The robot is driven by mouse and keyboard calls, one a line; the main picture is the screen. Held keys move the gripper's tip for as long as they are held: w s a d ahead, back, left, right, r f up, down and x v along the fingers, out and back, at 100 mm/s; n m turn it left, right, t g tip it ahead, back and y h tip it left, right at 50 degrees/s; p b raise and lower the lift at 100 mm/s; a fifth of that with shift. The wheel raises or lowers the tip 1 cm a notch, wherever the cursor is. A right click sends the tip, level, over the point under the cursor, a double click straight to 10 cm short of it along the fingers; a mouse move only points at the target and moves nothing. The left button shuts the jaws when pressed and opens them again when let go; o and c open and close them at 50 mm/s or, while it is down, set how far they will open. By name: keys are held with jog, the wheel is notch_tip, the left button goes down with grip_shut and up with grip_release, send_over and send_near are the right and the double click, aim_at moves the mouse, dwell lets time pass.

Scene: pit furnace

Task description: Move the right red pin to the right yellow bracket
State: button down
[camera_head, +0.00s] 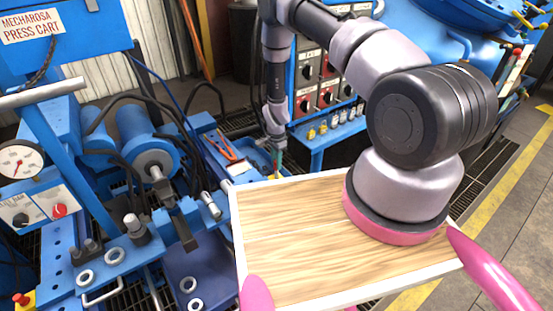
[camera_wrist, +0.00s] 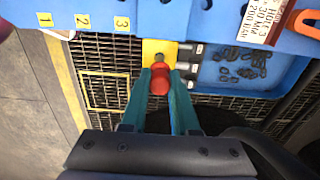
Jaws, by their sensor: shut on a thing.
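My gripper (camera_wrist: 159,90) has teal fingers that are shut on a red pin (camera_wrist: 159,81). The pin's round red head sits between the fingertips in the wrist view. A yellow bracket (camera_wrist: 151,46) lies directly beyond the pin, at the edge of the blue surface. A grey tip (camera_wrist: 159,59) shows against the bracket, in line with the red head; I cannot tell whether it is inside the bracket or only above it. In the head view my gripper (camera_head: 276,160) is small, low beside the blue bench, and the pin in it cannot be made out.
A blue panel (camera_wrist: 200,25) carries yellow labels 1, 2 and 3. A blue tray (camera_wrist: 235,72) with small dark parts lies right of the bracket, near an orange-handled tool (camera_wrist: 306,22). A blue press cart (camera_head: 60,130) stands left. A wooden-topped tray (camera_head: 290,235) fills the front.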

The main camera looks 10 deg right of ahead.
aim_at(276, 170)
jog(key=shift+f, duration=2.25)
jog(key=c, duration=0.6)
grip_release()
notch_tip(276, 170, up, 11)
jog(key=shift+f, duration=0.15)
